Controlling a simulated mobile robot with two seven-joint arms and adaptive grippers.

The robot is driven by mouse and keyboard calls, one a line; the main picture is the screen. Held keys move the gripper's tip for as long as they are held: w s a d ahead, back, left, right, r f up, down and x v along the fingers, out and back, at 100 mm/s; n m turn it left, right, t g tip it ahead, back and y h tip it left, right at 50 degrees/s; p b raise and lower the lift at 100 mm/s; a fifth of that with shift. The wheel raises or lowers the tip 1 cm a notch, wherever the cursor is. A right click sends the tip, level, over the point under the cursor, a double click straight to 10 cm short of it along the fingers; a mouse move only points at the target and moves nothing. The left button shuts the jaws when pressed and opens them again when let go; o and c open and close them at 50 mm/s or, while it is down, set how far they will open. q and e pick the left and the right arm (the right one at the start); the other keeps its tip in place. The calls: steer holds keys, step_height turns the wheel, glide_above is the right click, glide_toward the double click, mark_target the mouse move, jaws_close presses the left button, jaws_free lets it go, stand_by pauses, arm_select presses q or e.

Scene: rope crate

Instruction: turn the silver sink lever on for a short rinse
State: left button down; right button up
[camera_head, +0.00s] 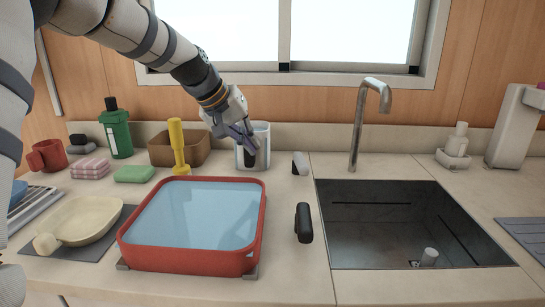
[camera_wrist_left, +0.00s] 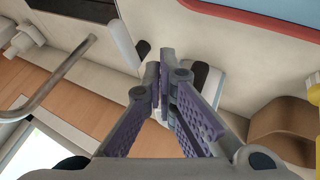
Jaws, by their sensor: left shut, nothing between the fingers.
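The silver faucet (camera_head: 370,110) stands behind the sink (camera_head: 335,225), its spout curving to the right. It also shows at the left of the left wrist view (camera_wrist_left: 55,82). A small silver-grey piece (camera_head: 300,163), possibly the lever, stands on the counter left of the faucet. My left gripper (camera_head: 251,146) is shut and empty, in front of or over a pale container (camera_head: 265,135), left of that piece. Its closed fingertips (camera_wrist_left: 164,55) show in the left wrist view; whether they touch the container I cannot tell. My right gripper is out of view.
A red basin (camera_head: 190,257) of water fills the front middle. A yellow-handled tool (camera_head: 177,145) stands near a brown box (camera_head: 203,147). A black cylindrical object (camera_head: 303,222) lies between basin and sink. Counter between container and faucet is mostly clear.

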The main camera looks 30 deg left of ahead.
mark_target(300, 169)
arm_select(q)
steer(key=x, duration=0.6)
steer(key=b+x, duration=0.1)
steer(key=x, duration=0.2)
steer(key=shift+d+f, duration=0.35)
steer(key=shift+f, duration=0.05)
steer(key=w+d, duration=0.2)
steer(key=shift+w+d, duration=0.2)
steer(key=shift+w, duration=0.1)
steer(key=shift+w+d+r, duration=0.1)
steer(key=shift+w+d, duration=0.15)
steer(key=shift+d, duration=0.1)
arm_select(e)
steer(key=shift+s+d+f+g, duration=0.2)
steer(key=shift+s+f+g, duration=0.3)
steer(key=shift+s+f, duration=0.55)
